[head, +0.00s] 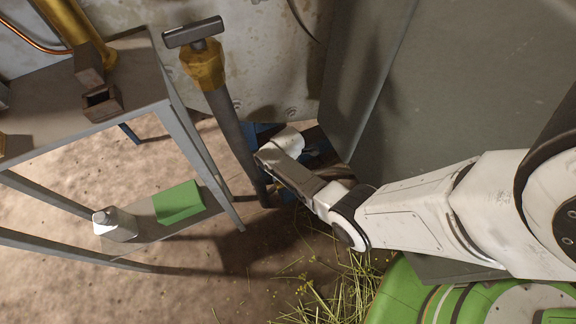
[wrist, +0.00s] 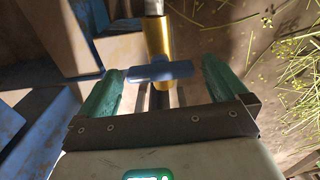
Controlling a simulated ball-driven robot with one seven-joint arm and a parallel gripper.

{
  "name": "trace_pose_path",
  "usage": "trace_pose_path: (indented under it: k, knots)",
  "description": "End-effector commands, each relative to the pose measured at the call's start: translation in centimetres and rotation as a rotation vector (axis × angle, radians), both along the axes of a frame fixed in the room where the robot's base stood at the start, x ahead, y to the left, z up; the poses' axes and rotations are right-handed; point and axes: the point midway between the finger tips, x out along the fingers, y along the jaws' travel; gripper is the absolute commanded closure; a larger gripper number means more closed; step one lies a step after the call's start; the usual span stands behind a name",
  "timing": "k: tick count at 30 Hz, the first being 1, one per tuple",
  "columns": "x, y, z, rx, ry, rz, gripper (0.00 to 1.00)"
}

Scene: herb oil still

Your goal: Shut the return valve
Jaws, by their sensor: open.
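A valve with a blue lever handle (wrist: 172,70) and a brass-coloured body (wrist: 157,34) is in the wrist view, on a pale pipe (wrist: 154,6). The blue handle lies crosswise to the pipe. My gripper (wrist: 161,67) is open, with one green finger on each side of the handle. Its left fingertip is very close to the handle's left end; I cannot tell whether they touch. The right finger is apart from it. In the head view my arm hides the fingers and this valve. I cannot tell from a label which valve is the return one.
A grey-handled valve with a brass body (head: 203,62) tops a dark upright pipe (head: 232,135). A metal table (head: 140,72) stands left, with a green block (head: 178,203) and white bottle (head: 114,223) on its lower shelf. A grey panel (head: 470,80) stands behind my arm.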

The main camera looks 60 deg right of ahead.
Motion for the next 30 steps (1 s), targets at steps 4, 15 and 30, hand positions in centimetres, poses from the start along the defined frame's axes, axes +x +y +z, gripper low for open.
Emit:
trace_pose_path:
  k: [4,15,30]
  knots:
    - [0.0,0.0,1.2,-0.001,-0.002,-0.001,0.0]
    - [0.0,0.0,8.1,-0.001,-0.002,0.001,0.0]
    - [0.0,0.0,10.8,0.0,0.0,0.001,0.0]
